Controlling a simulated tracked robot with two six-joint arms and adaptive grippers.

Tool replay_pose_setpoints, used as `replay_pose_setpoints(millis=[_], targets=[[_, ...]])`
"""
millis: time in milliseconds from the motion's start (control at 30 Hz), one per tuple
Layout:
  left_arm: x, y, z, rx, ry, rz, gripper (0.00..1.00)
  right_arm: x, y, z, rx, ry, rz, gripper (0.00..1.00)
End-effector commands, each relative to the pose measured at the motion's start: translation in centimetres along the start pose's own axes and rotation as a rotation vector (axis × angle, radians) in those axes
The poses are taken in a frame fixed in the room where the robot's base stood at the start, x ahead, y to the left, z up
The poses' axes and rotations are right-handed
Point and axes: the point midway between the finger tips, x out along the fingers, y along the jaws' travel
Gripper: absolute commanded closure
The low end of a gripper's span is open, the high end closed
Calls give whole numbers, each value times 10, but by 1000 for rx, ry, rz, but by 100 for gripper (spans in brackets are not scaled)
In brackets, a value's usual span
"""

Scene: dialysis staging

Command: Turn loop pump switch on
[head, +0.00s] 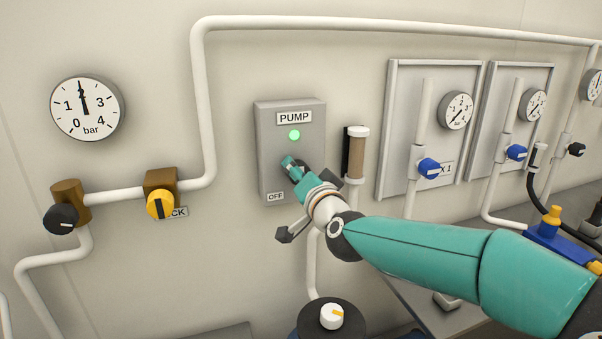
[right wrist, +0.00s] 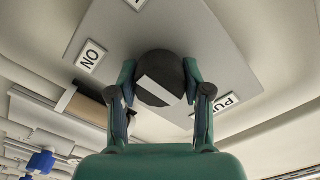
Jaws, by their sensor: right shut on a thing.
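The grey pump box (head: 268,128) is on the wall in the middle of the head view, with a PUMP label, a lit green lamp (head: 294,135) and an OFF label (head: 276,197). My right gripper (head: 296,167) is at the box's switch knob, mostly covering it there. In the right wrist view, the gripper (right wrist: 159,85) is shut on the round black knob (right wrist: 160,68), one finger on each side. The knob's white stripe lies roughly in line with the ON label (right wrist: 91,56). My left gripper is out of view.
Left of the box are a bar gauge (head: 87,109), a black knob (head: 61,218) and a yellow knob (head: 160,204) on pipes. A brown-filled cylinder (head: 357,157) stands close to the box's right. Panels with blue valves (head: 429,166) are farther right.

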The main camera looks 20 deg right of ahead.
Motion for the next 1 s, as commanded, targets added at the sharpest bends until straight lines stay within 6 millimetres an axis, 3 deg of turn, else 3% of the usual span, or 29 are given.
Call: replay_pose_setpoints(millis=[33,167,200,333,767,1000], targets=[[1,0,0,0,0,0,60,0,4,8,-3,-19,7,86],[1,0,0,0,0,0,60,0,4,8,-2,-19,7,86],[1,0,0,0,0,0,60,0,4,8,-2,-19,7,48],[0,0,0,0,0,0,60,0,3,7,-1,-16,6,26],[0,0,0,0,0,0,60,-5,1,2,1,-6,3,26],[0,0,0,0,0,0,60,-40,1,2,1,-6,2,26]])
